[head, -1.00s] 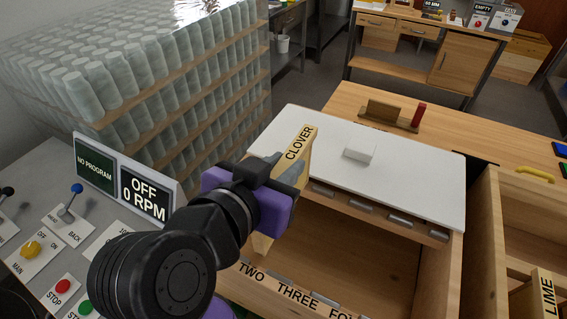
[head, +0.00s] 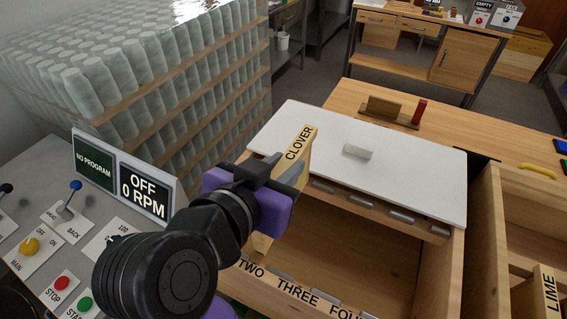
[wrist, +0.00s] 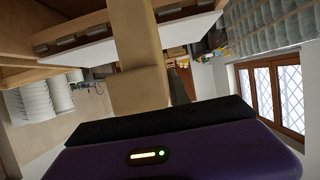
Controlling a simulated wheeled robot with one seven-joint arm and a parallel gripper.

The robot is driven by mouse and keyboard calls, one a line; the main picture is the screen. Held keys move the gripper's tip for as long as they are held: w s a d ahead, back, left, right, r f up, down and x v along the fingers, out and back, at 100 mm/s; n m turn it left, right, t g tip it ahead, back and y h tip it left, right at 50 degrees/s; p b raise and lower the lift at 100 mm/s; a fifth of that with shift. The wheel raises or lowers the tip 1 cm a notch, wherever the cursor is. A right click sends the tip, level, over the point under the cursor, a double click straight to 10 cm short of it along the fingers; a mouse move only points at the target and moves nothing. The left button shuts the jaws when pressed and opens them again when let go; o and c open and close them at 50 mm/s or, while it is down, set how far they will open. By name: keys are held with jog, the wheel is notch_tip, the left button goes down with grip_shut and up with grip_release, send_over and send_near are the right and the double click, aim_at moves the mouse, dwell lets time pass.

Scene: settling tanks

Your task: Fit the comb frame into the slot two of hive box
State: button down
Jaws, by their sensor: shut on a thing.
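My gripper (head: 272,180) is shut on the comb frame (head: 300,146), a wooden piece whose top bar reads CLOVER. The frame is over the left part of the open hive box (head: 440,272), and part of it is hidden by my gripper and arm. In the wrist view the frame (wrist: 138,88) rises from the jaws toward the box. The box's front edge carries the labels TWO, THREE and FOUR (head: 288,289), with metal slot clips along the front and back edges. I cannot tell whether the frame touches the slot labelled TWO. The slot left of TWO is hidden by my arm.
A white lid (head: 400,172) with a block handle lies behind the box opening. A control panel (head: 122,176) reading OFF 0 RPM stands close to my arm on the left. Stacked jars (head: 180,90) rise behind it. A wooden crate with a LIME frame (head: 547,290) is at right.

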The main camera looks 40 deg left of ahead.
aim_at(258, 247)
jog(key=shift+f+b, duration=4.5)
jog(key=shift+f, duration=2.5)
jog(key=c, duration=1.1)
grip_release()
jog(key=shift+f, duration=0.1)
jog(key=shift+v, duration=4)
